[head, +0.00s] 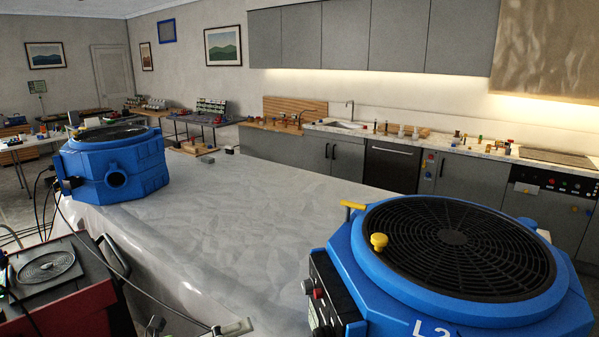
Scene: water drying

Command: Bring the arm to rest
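Two fingertips show at the bottom edge of the head view, left of the middle, with a wide gap between them. I take them as my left gripper (197,327), open and with nothing seen between the tips. The rest of that gripper and its arm are below the picture. It is low by the near edge of the big table (240,220), left of the near blue machine. My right gripper is not in view.
A blue fan-topped machine (375,285) marked L2 stands at the near right. Another blue machine (118,180) stands on the table's far left. A red-and-black unit (85,290) and loose cables are at the lower left. The table's middle is clear.

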